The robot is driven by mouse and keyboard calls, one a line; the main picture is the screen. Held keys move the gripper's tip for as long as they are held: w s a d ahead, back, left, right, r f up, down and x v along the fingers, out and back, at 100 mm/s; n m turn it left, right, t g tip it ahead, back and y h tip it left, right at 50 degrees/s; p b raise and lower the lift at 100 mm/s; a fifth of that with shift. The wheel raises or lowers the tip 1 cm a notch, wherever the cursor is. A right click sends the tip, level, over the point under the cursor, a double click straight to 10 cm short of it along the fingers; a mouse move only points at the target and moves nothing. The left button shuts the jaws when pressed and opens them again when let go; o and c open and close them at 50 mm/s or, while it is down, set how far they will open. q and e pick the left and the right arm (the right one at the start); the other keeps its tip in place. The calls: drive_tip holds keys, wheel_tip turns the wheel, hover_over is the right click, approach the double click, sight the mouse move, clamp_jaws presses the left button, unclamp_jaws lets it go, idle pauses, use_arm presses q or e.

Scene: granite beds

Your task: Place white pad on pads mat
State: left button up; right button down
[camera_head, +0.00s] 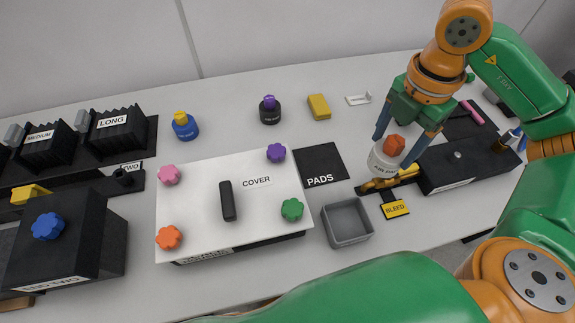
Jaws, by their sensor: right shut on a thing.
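The white pad (383,164) is a round white puck with an orange knob on top and dark lettering on its side. My right gripper (398,148) reaches down from the upper right and is shut on it, with a blue finger on either side. The pads mat (318,164) is a black square marked PADS, lying flat on the table to the left of the held pad. Nothing stands on it. My left gripper is not in view.
A white cover plate (195,212) with coloured knobs lies left of the mat. A grey open bin (347,222) stands below it. A blue pad (185,128), a black pad (269,112) and a yellow block (319,107) stand behind. A black block (460,168) is at right.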

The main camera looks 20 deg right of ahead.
sight(381, 140)
drive_tip(key=shift+w+f, duration=0.15)
drive_tip(key=shift+w+a+f, duration=0.2)
drive_tip(key=shift+w+f, duration=0.15)
drive_tip(key=shift+w, duration=0.25)
drive_tip(key=shift+w+a+f, duration=0.15)
drive_tip(key=shift+w+f, duration=0.2)
drive_tip(key=shift+w, duration=0.2)
drive_tip(key=w+a+f+p, duration=0.1)
drive_tip(key=w+a+f, duration=0.1)
drive_tip(key=w+f, duration=0.1)
drive_tip(key=w+a+f+p, duration=0.1)
drive_tip(key=w+a+f, duration=0.1)
drive_tip(key=w+f, duration=0.1)
drive_tip(key=w+a+f+p, duration=0.1)
drive_tip(key=w+f+p, duration=0.1)
drive_tip(key=f, duration=0.3)
drive_tip(key=shift+w+a+f, duration=0.2)
drive_tip(key=shift+w+a, duration=0.2)
drive_tip(key=shift+w, duration=0.15)
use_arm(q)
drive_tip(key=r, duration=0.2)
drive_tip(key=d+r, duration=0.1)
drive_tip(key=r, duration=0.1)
use_arm(e)
drive_tip(key=shift+f, duration=0.1)
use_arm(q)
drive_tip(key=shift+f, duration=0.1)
